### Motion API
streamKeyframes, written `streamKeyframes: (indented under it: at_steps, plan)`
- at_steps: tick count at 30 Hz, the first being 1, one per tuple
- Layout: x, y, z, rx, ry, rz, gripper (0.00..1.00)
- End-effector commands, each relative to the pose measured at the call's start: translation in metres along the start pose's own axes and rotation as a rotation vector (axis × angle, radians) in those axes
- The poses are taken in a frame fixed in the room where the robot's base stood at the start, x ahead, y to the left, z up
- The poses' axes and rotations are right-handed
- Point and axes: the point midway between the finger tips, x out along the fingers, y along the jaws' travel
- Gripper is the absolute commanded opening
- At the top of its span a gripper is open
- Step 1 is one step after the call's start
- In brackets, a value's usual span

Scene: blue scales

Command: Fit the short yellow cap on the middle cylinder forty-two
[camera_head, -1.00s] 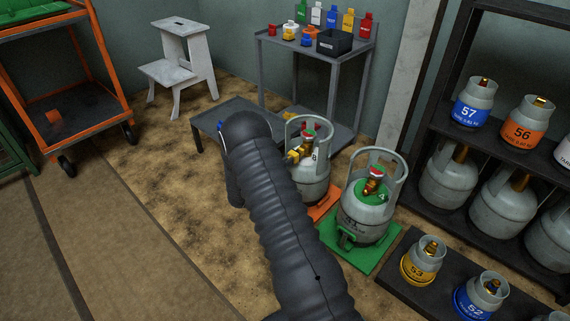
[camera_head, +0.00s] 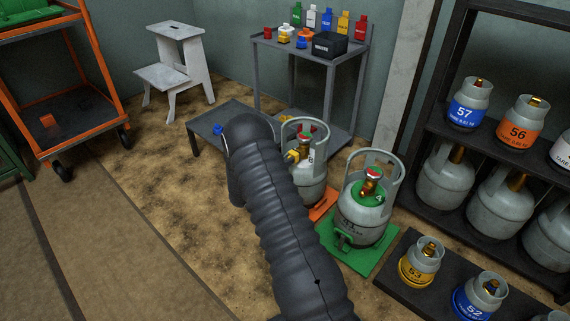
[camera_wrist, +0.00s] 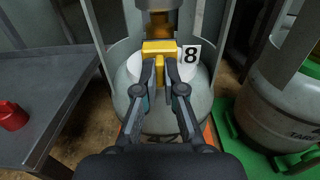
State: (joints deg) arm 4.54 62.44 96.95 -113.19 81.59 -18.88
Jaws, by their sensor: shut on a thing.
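In the wrist view my gripper (camera_wrist: 163,66) is shut on a small yellow cap (camera_wrist: 158,47). The cap is in front of a grey cylinder (camera_wrist: 160,115), just below its brass valve (camera_wrist: 157,22), beside a white tag reading 8. I cannot tell whether the cap touches the valve outlet. In the head view the cap (camera_head: 292,156) shows at the left of the cylinder (camera_head: 314,178), which stands upright on an orange scale (camera_head: 322,208). My dark sleeved arm hides the gripper and part of the cylinder there; the number forty-two is not visible.
A cylinder marked 41 (camera_head: 362,212) stands close at right on a green scale (camera_head: 345,255). A low grey table (camera_head: 208,148) with a blue cap (camera_head: 217,129) is at left. A red item (camera_wrist: 13,114) lies on a grey surface. Shelves of cylinders stand at right.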

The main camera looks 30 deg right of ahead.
Motion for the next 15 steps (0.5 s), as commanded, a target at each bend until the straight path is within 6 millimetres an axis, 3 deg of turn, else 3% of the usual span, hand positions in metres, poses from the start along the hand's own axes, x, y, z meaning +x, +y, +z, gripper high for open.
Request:
streamKeyframes:
  at_steps: [12, 13, 15]
  plan:
    - [0.0095, -0.0004, -0.0003, 0.001, 0.000, -0.001, 0.00]
    - [0.0091, -0.0003, 0.0000, 0.001, 0.001, -0.001, 0.15]
    - [0.0089, -0.0003, 0.0000, 0.001, 0.001, -0.001, 0.33]
